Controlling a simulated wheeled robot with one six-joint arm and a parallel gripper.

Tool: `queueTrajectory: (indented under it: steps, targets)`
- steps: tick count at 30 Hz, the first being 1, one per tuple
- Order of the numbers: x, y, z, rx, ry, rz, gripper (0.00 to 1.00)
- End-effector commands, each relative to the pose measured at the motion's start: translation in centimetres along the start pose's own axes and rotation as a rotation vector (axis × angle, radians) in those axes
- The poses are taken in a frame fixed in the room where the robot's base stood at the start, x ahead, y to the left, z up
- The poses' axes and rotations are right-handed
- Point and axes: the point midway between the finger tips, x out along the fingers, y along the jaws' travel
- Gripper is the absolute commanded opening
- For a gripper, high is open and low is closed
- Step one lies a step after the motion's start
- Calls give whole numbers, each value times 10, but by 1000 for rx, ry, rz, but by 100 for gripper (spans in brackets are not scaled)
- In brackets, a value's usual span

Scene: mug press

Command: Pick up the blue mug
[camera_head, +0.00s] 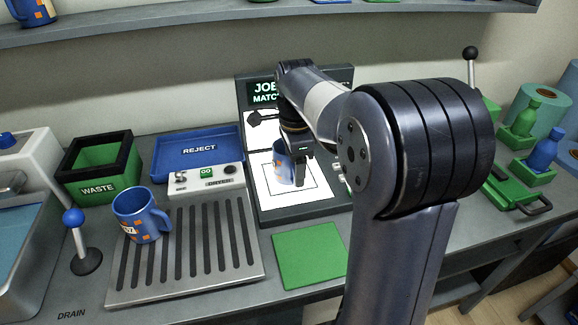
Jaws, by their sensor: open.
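A blue mug (283,168) with orange marks stands on the white sheet of the job-match station (262,206). My gripper (294,172) is over that sheet, right at the mug, and hides part of it. Its jaws are open; a dark finger shows at the mug's right side. Whether a finger touches the mug cannot be told. A second blue mug (138,217) with orange and white marks stands on the slatted dryer rack (213,284) at the left, away from my gripper.
A blue reject tray (198,165) and a black-and-green waste bin (98,172) stand at the back left. A blue-knobbed lever (84,245) stands near the rack. A flat green mat (309,254) lies in front of the station.

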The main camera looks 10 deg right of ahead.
Motion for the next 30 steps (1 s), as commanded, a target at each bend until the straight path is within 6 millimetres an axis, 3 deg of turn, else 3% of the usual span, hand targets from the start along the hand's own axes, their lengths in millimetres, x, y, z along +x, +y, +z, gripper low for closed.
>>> queueTrajectory:
  steps: [6,14,30]
  targets:
    - [28,1,1,0,0,2,63]
    - [30,1,1,0,0,0,63]
    - [30,1,1,0,0,0,20]
